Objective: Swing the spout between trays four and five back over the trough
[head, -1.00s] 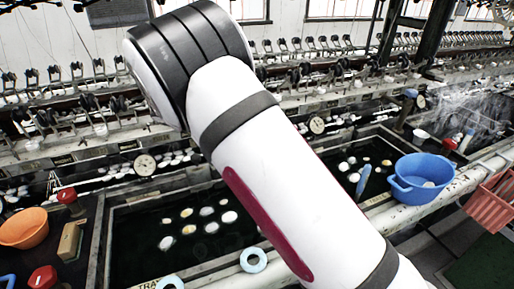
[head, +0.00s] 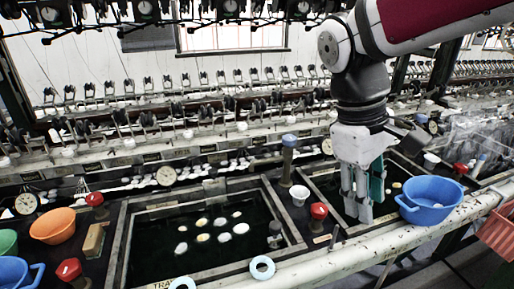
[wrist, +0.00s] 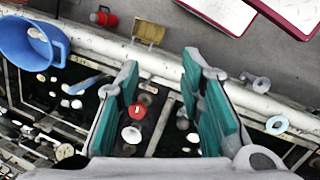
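My gripper (head: 366,203) points down over the front part of the right-hand tray (head: 322,178), left of the blue tub. In the wrist view its teal-padded fingers (wrist: 162,95) are apart with nothing held between them. A blue-capped post (head: 288,155) stands at the back between this tray and the left tray (head: 120,245). A white cup (head: 299,194) and a red knob (head: 319,211) sit in front of it; both show between the fingers in the wrist view. I cannot tell for certain which fitting is the spout, and tray numbers are unreadable.
The blue tub (head: 430,200) sits on the front rail (head: 345,255), close to my gripper. A pale blue ring (head: 262,268) is on the rail. An orange bowl (head: 53,225) and red knobs are at left. Reeling machinery (head: 150,125) runs along the back.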

